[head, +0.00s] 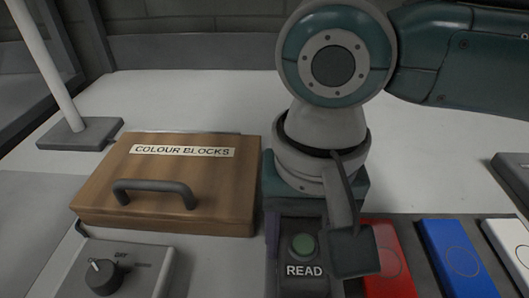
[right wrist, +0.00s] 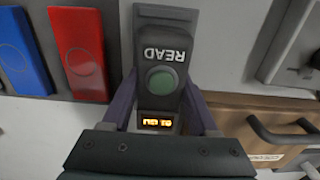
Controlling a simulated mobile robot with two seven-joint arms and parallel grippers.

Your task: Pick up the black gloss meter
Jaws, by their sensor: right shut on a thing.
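The black gloss meter (head: 304,283) has a white READ label and a round green button. In the right wrist view the gloss meter (right wrist: 166,55) also shows a small lit orange display near my gripper. My right gripper (right wrist: 161,98) is shut on it, with one finger on each side of its body. In the head view my right gripper (head: 300,228) comes down over the meter's far end, and my wrist hides that part. I cannot tell whether the meter is clear of the surface. My left gripper is not in view.
A wooden COLOUR BLOCKS box (head: 190,180) with a dark handle stands left of the meter. A grey knob box (head: 128,268) is in front of it. Red (head: 387,270), blue (head: 458,262) and white (head: 508,250) panels lie to the right. A post (head: 50,70) stands far left.

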